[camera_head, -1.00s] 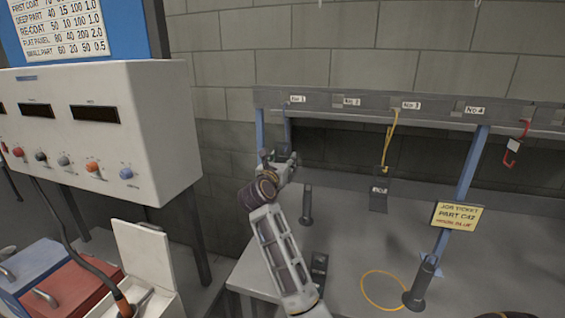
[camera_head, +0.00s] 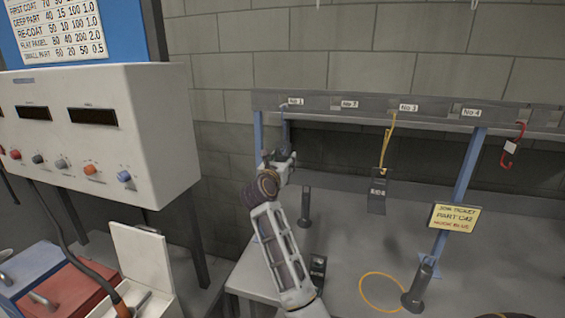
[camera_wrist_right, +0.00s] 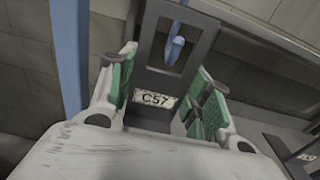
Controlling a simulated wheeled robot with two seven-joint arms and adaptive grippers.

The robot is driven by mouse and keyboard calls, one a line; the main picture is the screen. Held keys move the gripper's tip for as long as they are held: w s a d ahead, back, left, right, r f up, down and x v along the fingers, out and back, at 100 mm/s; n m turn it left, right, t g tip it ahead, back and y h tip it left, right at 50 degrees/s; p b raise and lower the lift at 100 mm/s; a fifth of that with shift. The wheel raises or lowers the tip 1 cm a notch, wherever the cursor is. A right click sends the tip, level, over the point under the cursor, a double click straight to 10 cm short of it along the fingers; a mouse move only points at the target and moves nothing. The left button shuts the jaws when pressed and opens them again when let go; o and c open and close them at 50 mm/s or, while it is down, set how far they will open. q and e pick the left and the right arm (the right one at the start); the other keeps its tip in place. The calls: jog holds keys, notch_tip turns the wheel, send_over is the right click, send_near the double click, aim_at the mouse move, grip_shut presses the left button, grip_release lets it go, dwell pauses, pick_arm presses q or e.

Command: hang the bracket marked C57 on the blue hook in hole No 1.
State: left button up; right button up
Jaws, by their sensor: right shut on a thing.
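My right gripper (camera_head: 281,160) is near the back left of the bench, below the No 1 label (camera_head: 296,101). In the right wrist view its green-padded fingers (camera_wrist_right: 160,95) are shut on a dark bracket (camera_wrist_right: 146,78) with a window; its tag reads C57 (camera_wrist_right: 153,100). The blue hook (camera_wrist_right: 174,52) shows in the bracket's window; I cannot tell whether the bracket's weight rests on it. In the head view the blue hook (camera_head: 284,112) hangs just under No 1, and the gripper hides most of the bracket. My left gripper is not in view.
A yellow hook (camera_head: 388,140) at No 3 carries another dark bracket (camera_head: 376,204). A red hook (camera_head: 519,132) hangs right of No 4. A yellow job ticket (camera_head: 457,217), seeming to read PART C42, is on a blue post. Dark posts (camera_head: 304,207) stand on the bench.

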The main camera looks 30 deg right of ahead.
jog(key=shift+w+d+r, duration=0.1)
jog(key=shift+f+b, duration=0.85)
jog(key=shift+f, duration=0.5)
dwell(1.5)
jog(key=o, duration=1.5)
jog(key=shift+f, duration=0.1)
jog(key=shift+v, duration=3.75)
